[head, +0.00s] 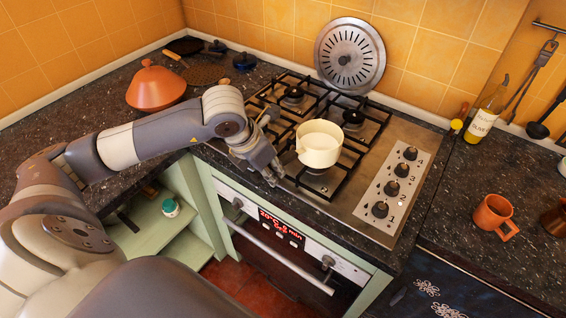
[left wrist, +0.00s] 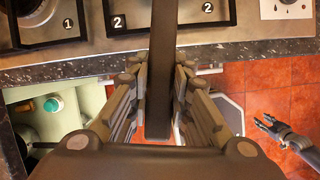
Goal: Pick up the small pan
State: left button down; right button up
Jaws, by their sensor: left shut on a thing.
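The small pan (head: 320,150) is cream-coloured and upright over the front burner of the gas hob. I cannot tell whether its base touches the grate. My left gripper (head: 272,172) is at the hob's front edge, left of the pan. In the left wrist view my left gripper (left wrist: 158,105) is shut on the dark, flat pan handle (left wrist: 160,75), with a finger on each side. The handle is hard to make out in the head view. My right gripper (left wrist: 267,121) shows small in the left wrist view, over the red floor, its fingers apart and empty.
A round metal lid (head: 350,55) leans on the tiles behind the hob. An orange tagine (head: 155,87) stands on the left counter. An orange mug (head: 494,217) and an oil bottle (head: 487,115) stand on the right counter. Control knobs (head: 392,187) are right of the pan.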

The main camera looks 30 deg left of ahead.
pick_arm(q)
notch_tip(320, 180, up, 4)
jog(key=shift+w+r+p, duration=0.1)
jog(key=shift+w+p, duration=0.05)
jog(key=shift+p, duration=0.7)
jog(key=s+d+p, duration=1)
jog(key=s+p, duration=0.1)
jog(key=s, duration=0.1)
jog(key=shift+d+r+p, duration=0.4)
jog(key=shift+r, duration=0.05)
jog(key=shift+f, duration=0.1)
